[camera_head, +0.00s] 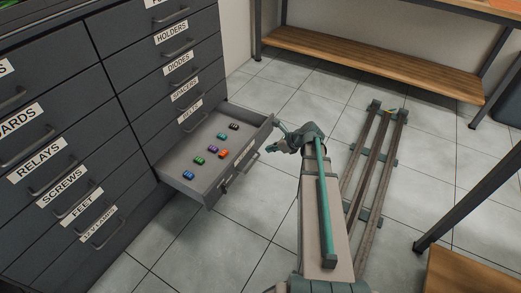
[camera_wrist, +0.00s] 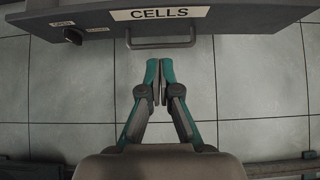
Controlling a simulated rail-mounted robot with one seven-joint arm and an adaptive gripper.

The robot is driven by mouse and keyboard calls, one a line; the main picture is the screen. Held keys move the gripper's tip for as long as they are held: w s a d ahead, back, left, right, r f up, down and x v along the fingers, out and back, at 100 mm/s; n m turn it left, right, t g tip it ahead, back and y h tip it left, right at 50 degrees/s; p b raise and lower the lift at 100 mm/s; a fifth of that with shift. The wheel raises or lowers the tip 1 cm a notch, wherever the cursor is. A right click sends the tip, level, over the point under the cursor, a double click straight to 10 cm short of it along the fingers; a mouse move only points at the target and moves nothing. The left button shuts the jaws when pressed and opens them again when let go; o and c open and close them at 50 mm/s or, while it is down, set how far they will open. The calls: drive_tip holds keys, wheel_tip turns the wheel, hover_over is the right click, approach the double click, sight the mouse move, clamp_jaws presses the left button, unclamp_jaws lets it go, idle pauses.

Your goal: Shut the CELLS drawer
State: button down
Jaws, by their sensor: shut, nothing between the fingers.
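The CELLS drawer (camera_head: 216,152) is pulled out from the bottom of the dark grey cabinet in the head view. Several small coloured cells lie inside it. In the wrist view its dark front (camera_wrist: 240,17) carries the white CELLS label (camera_wrist: 158,13) and a bar handle (camera_wrist: 161,42). My gripper (camera_wrist: 159,90) is shut and empty, its teal fingers pointing at the drawer front just below the handle in the picture. It appears apart from the handle. In the head view my gripper (camera_head: 279,137) is beside the drawer front, on its right.
The cabinet (camera_head: 75,60) has several other labelled drawers, all closed, such as RELAYS and DIODES. A rail (camera_head: 374,160) lies on the tiled floor to the right. A bench with a wooden lower shelf (camera_head: 370,62) stands behind. Floor in front of the cabinet is clear.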

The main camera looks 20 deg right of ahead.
sight(245, 151)
drive_tip(key=b+x, duration=0.1)
drive_tip(key=x, duration=0.3)
drive_tip(key=b+x, duration=0.2)
drive_tip(key=x, duration=0.1)
drive_tip(key=w+r+b+x, duration=0.1)
drive_tip(key=b+x, duration=0.1)
drive_tip(key=x, duration=0.2)
drive_tip(key=shift+w+a+f, duration=0.15)
drive_tip(key=shift+w+a, duration=0.1)
drive_tip(key=shift+a, duration=0.2)
drive_tip(key=shift+w+a, duration=0.35)
drive_tip(key=shift+w, duration=0.05)
drive_tip(key=shift+r, duration=0.2)
